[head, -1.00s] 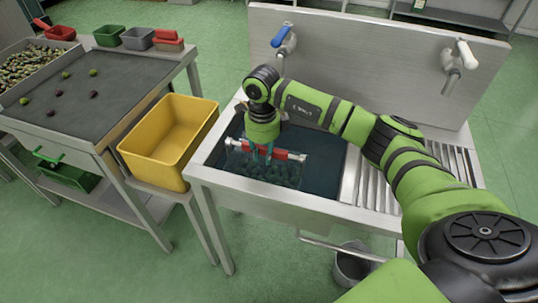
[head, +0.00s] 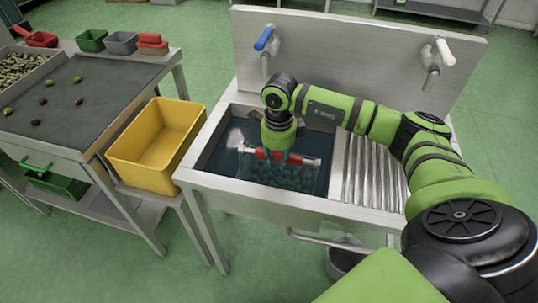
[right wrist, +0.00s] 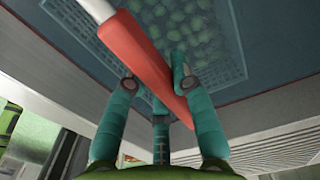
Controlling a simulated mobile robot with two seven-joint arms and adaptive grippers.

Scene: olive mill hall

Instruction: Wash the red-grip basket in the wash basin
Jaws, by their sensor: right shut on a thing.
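The wash basin (head: 270,200) is a steel sink holding dark water. The red-grip basket (head: 288,178) sits low in it, its mesh body seemingly under water, with rounded greenish things inside. Its red grip (head: 262,153) is on a pale crossbar above the mesh. My right gripper (head: 277,154) reaches down from above, shut on the red grip. In the right wrist view its teal fingers close around the red grip (right wrist: 140,55), and the basket mesh (right wrist: 228,35) shows beyond. A whitish blurred patch, perhaps a splash, shows left of the bar. My left gripper is not in view.
A ribbed drainboard (head: 366,172) adjoins the basin's right side. A blue-handled tap (head: 265,40) and a white-handled tap (head: 440,52) are on the backsplash. A yellow bin (head: 155,142) stands left, beside a sorting table (head: 85,98) with loose olives.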

